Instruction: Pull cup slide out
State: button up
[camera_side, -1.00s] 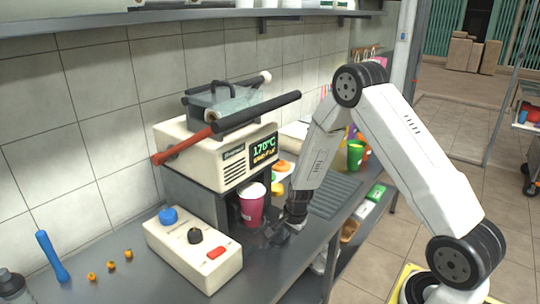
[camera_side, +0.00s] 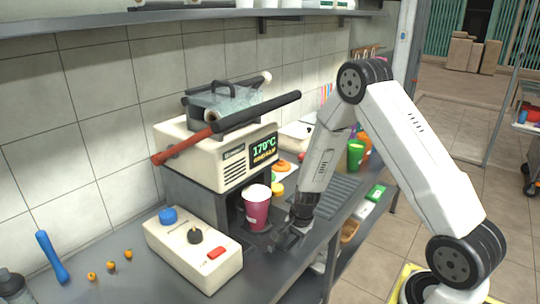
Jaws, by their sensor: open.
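A magenta cup (camera_side: 257,212) with a pale top stands upright at the front opening of the beige press (camera_side: 213,150). It rests on a dark slide (camera_side: 263,229) low in the opening, partly hidden by the cup and my gripper. My gripper (camera_side: 281,243) is open, low over the counter, just right of and in front of the cup. Whether its fingers touch the slide cannot be made out.
A beige control box (camera_side: 193,249) with blue and black knobs and a red switch sits left of the cup. The red press lever (camera_side: 180,147) sticks out left. A green cup (camera_side: 355,155) stands behind my arm. The front counter edge lies close to my gripper.

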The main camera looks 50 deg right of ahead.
jog(key=shift+r, duration=0.1)
notch_tip(320, 180, up, 8)
jog(key=s, duration=0.1)
jog(key=shift+s+f, duration=0.2)
jog(key=shift+f, duration=0.05)
dwell(0.3)
jog(key=shift+c, duration=0.2)
